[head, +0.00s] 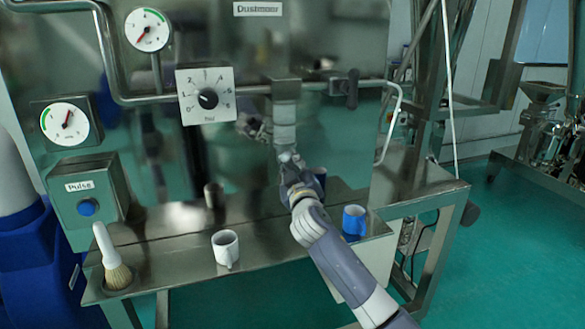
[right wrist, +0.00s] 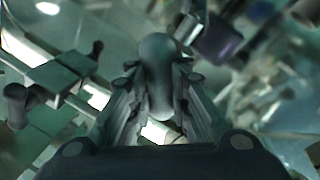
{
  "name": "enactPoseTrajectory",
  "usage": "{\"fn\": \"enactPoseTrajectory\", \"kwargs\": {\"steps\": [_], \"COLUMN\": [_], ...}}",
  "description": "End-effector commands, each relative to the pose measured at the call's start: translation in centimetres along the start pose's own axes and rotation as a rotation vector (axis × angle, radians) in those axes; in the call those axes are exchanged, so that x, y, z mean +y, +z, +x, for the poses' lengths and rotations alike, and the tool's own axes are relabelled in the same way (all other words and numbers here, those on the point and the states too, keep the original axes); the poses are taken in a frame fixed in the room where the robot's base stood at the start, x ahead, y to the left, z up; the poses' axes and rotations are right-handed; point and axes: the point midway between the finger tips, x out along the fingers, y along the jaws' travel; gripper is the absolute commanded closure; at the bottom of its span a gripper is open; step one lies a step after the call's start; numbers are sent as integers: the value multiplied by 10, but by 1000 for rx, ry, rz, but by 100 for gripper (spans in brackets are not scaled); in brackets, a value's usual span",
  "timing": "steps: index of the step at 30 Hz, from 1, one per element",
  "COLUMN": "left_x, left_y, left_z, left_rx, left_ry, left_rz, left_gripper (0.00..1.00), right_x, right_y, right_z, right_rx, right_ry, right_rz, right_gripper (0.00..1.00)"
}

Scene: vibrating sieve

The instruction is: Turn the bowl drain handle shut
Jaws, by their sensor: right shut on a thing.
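My right gripper (head: 288,172) is in front of the machine, just below the pale ringed outlet (head: 285,125) of the pipe. In the right wrist view a rounded grey-green handle grip (right wrist: 156,70) stands between the two fingers of my right gripper (right wrist: 158,100), which are shut on it. It appears to be the bowl drain handle. In the head view my fingers largely hide this handle, so its exact angle cannot be told. My left gripper is not in view.
A white mug (head: 226,250) and a blue mug (head: 354,222) stand on the metal shelf (head: 180,250), with a brush (head: 112,262) at its left. Another dark cup is partly behind my right gripper. A dial (head: 206,97), gauges and a Pulse box (head: 88,195) are on the machine.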

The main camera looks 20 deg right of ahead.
Motion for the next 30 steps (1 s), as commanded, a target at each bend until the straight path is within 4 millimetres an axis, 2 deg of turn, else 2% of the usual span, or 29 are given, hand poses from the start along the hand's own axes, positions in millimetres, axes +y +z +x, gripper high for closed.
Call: {"fn": "enactPoseTrajectory", "kwargs": {"steps": [18,30], "left_x": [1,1], "left_y": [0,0], "left_z": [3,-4], "left_rx": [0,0], "left_ry": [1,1], "left_rz": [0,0], "left_gripper": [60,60], "right_x": [-2,-3], "right_y": [2,2], "right_z": [0,0], "right_rx": [112,167], "right_ry": [-1,-2], "right_rz": [-575,-847], "right_gripper": [100,100]}}
